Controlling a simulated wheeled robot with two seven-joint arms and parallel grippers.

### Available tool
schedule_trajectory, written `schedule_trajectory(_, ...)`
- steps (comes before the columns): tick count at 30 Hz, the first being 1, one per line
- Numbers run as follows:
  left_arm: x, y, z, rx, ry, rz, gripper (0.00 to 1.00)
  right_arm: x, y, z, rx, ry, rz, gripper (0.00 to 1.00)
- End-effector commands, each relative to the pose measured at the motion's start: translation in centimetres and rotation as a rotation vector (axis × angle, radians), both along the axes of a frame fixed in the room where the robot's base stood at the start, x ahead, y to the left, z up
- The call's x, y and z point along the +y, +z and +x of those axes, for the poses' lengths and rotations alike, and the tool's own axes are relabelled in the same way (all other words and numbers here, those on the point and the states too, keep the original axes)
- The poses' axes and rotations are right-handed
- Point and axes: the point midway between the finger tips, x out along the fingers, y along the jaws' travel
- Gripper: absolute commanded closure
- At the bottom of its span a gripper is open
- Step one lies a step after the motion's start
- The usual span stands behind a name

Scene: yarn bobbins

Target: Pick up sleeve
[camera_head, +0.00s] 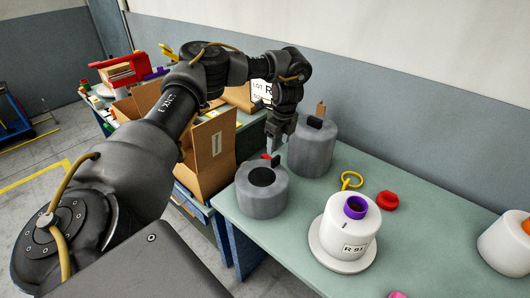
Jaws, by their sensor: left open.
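My left gripper (277,145) is open and points down beside the two grey cylinders on the green table. The front grey cylinder (262,200) has a black disc on top, and a small red piece shows beside the fingertips. The rear grey cylinder (313,153) has a black block on top. I cannot tell which thing is the sleeve. A purple ring (349,210) sits in the top of a white bobbin (345,235) with a printed label. A red ring-like piece (388,201) lies behind it on the right. My right gripper is out of view.
A yellow ring (351,180) lies behind the white bobbin. Another white bobbin (505,246) with an orange core stands at the right edge. An open cardboard box (210,150) is left of the table (425,240). A grey wall bounds the back. The table's right middle is clear.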

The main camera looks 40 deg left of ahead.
Motion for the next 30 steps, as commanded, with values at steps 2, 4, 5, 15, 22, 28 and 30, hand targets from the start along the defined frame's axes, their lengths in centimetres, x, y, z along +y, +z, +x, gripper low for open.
schedule_trajectory(2,0.2,-1.3,-0.1,0.003,0.002,-0.001,0.36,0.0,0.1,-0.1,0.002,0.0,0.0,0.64)
schedule_trajectory(4,0.3,-2.1,-0.1,0.002,0.002,0.0,0.36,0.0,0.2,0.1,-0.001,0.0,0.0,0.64)
schedule_trajectory(5,0.3,-2.4,0.0,0.001,0.001,0.0,0.36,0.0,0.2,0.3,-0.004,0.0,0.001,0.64)
schedule_trajectory(15,0.2,-3.8,0.2,0.002,-0.004,0.001,0.36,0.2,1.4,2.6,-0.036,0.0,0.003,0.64)
schedule_trajectory(22,0.4,-7.3,0.2,0.002,-0.004,0.001,0.36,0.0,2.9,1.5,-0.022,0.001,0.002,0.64)
schedule_trajectory(28,0.5,-8.2,0.3,-0.001,-0.004,0.0,0.36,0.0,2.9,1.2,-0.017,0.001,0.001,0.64)
schedule_trajectory(30,0.5,-8.2,0.3,0.0,-0.005,0.0,0.36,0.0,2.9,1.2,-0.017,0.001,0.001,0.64)
